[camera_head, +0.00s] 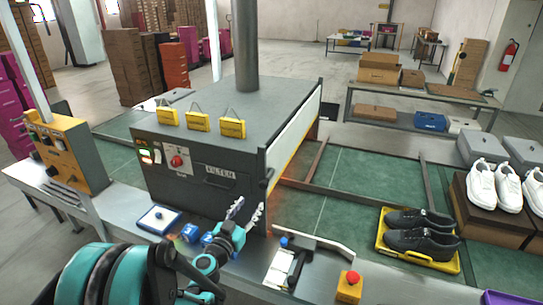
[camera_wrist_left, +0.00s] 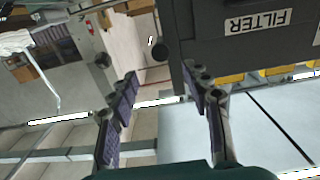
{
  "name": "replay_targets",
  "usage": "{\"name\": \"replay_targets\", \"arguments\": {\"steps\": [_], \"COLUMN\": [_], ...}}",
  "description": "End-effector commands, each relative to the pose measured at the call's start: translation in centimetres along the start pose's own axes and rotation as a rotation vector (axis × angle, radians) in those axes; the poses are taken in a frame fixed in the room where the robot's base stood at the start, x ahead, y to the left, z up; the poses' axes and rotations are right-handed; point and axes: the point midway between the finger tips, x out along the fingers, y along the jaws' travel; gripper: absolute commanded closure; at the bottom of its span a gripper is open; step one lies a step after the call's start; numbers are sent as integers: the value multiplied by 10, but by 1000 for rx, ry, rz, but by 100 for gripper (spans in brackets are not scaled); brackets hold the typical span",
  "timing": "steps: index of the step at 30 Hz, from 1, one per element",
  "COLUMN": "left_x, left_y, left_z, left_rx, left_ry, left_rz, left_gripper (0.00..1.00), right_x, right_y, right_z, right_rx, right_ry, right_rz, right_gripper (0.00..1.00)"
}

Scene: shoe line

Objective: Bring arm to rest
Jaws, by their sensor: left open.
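My left gripper (camera_head: 248,208) is at the end of my teal and black arm, which comes in from the bottom left in the head view. It is in front of the dark grey machine labelled FILTER (camera_head: 220,171), near its lower right front corner. In the left wrist view the two fingers of the left gripper (camera_wrist_left: 172,88) stand wide apart with nothing between them. The machine (camera_wrist_left: 245,50) fills the upper right there, behind the right finger. Whether the gripper touches the machine I cannot tell. My right gripper does not show.
Small blue items (camera_head: 190,232) and a white-blue tray (camera_head: 159,219) lie on the front ledge. A red stop button (camera_head: 351,277) is to the right. A yellow tray (camera_head: 385,258) holds black shoes (camera_head: 420,240) on the green belt. White shoes (camera_head: 482,185) stand on boxes at right.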

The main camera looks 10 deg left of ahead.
Motion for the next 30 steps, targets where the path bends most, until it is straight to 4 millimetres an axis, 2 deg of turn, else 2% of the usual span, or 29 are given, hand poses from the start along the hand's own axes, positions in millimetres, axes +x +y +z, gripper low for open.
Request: {"name": "replay_targets", "arguments": {"steps": [5, 8, 12, 15, 20, 24, 27, 30], "left_x": [-10, -28, -69, -106, -176, -234, -265, -283], "left_y": [21, 45, 74, 86, 87, 74, 62, 54], "left_z": [-14, -22, -22, -14, 8, 26, 33, 37], "left_rx": [-7, -19, -46, -65, -95, -111, -118, -122], "left_ry": [-53, -139, -313, -454, -682, -834, -897, -930], "left_rz": [56, 113, 164, 160, 72, -63, -153, -214], "left_gripper": [52, 52, 52, 52, 52, 52, 52, 52], "right_x": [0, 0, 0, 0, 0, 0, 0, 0], "right_y": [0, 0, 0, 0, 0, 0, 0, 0], "right_z": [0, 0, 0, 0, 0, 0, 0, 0], "right_rx": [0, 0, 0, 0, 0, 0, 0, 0], "right_ry": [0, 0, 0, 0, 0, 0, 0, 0], "right_rz": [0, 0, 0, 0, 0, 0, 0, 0], "right_gripper": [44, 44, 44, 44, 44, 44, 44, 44]}}
